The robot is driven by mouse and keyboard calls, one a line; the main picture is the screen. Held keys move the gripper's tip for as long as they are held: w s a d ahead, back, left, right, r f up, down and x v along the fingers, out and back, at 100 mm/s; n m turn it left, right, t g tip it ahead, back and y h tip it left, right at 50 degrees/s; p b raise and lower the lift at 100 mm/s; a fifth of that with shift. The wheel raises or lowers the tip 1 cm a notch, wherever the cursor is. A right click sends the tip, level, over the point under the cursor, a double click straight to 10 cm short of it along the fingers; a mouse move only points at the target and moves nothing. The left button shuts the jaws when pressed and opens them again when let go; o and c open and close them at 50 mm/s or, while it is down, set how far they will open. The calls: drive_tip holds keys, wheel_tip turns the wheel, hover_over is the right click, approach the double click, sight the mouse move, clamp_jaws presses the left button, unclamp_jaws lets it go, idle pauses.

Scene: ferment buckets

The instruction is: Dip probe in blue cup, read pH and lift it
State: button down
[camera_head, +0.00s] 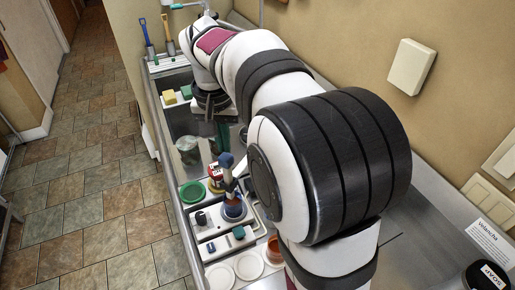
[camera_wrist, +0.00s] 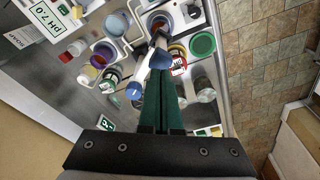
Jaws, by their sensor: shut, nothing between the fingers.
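The blue cup (camera_head: 234,210) stands on a white tray in the head view, with reddish-brown content. It also shows at the top of the wrist view (camera_wrist: 157,22). The probe (camera_head: 227,162) has a dark blue handle and a pale shaft. It leans from the cup towards my gripper; its tip is hidden, so I cannot tell how deep it sits. In the wrist view its handle (camera_wrist: 160,59) lies just beyond my green fingertips. My gripper (camera_wrist: 162,76) is shut and empty. In the head view my arm largely hides it. No pH reading is legible.
A green lid (camera_head: 192,193) and a red-labelled jar (camera_head: 214,174) stand close by the cup. Pale discs (camera_head: 219,276) and an orange cup (camera_head: 273,250) lie nearer. Several cups and a pH 7.0 card (camera_wrist: 47,17) crowd the wrist view's left. Wall and floor flank the counter.

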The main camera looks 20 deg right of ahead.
sight(225, 158)
drive_tip(key=shift+f, duration=0.1)
idle(0.3)
drive_tip(key=shift+f, duration=3.3)
drive_tip(key=shift+r, duration=2.5)
drive_tip(key=s+a+f+y, duration=0.1)
drive_tip(key=s+a, duration=0.1)
drive_tip(key=s, duration=0.7)
drive_tip(key=s+a+f+g, duration=0.1)
drive_tip(key=s+a+f, duration=0.1)
drive_tip(key=s, duration=0.7)
drive_tip(key=s+a+f+y, duration=0.1)
drive_tip(key=s+a, duration=0.1)
drive_tip(key=s, duration=0.8)
drive_tip(key=shift+a+f+g+y, duration=0.25)
drive_tip(key=shift+f+g+y, duration=0.05)
drive_tip(key=shift+g, duration=0.1)
